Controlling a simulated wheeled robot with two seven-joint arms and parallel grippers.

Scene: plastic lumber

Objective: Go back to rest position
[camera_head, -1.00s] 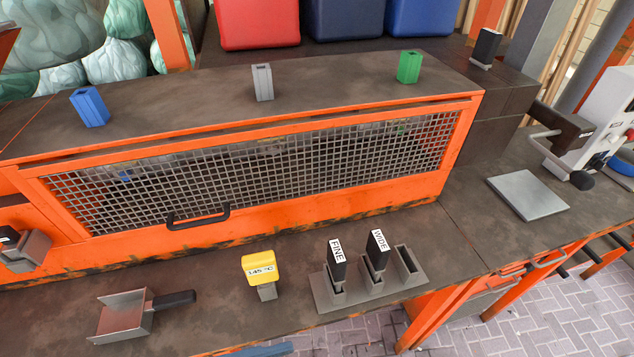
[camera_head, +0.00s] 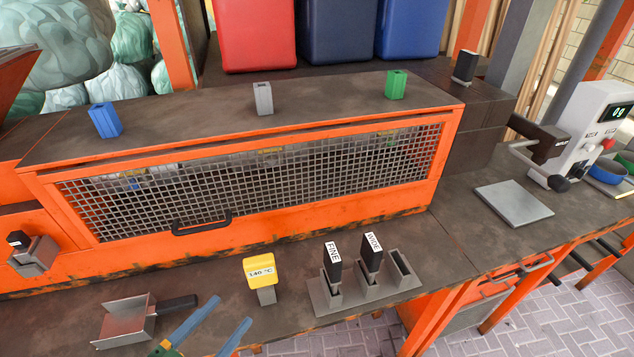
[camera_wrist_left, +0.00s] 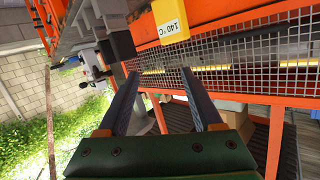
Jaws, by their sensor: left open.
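My left gripper (camera_head: 233,309) comes in at the bottom edge of the head view, its two blue fingers apart and nothing between them. It is over the front of the bench, between the metal scoop (camera_head: 126,322) and the yellow temperature display (camera_head: 259,271), which reads 140 °C. In the left wrist view the open fingers of the left gripper (camera_wrist_left: 160,75) reach toward the yellow display (camera_wrist_left: 170,20), with a gap between. My right gripper is not in view.
A holder (camera_head: 365,291) with FINE and WIDE black-handled tools stands right of the display. Behind is an orange cabinet with a mesh door (camera_head: 250,178) and black handle. Blue (camera_head: 105,120), grey (camera_head: 263,98) and green (camera_head: 397,85) blocks stand on top.

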